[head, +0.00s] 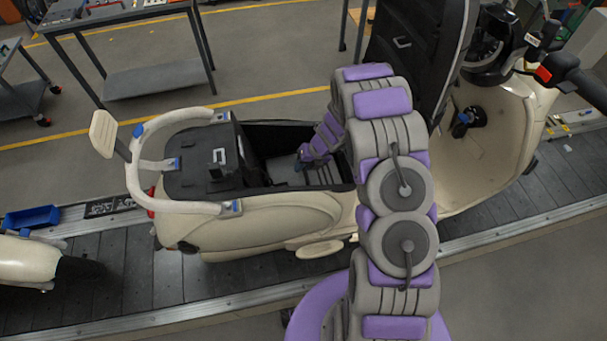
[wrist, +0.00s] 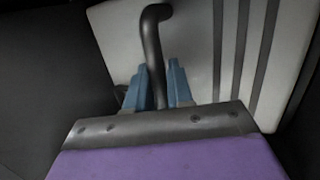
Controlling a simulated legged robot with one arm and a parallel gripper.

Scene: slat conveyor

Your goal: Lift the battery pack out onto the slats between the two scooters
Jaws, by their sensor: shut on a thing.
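The battery pack (wrist: 200,50) is light grey with dark stripes and a bent dark handle. It sits in the dark underseat bay of the cream scooter (head: 280,222), whose seat (head: 412,45) is raised. In the head view only part of the pack (head: 325,176) shows. My gripper (wrist: 160,75) reaches down into the bay, its blue fingers shut on the handle; it also shows in the head view (head: 302,163). The second cream scooter (head: 28,258) is cut off at the left edge. Dark slats (head: 125,250) lie bare between the two scooters.
A cream grab rail (head: 133,175) and a pale backrest pad (head: 103,132) stand at the scooter's rear, left of the bay. A blue bin (head: 32,217) sits by the far conveyor edge. A workbench (head: 130,15) and a cart (head: 22,95) stand behind.

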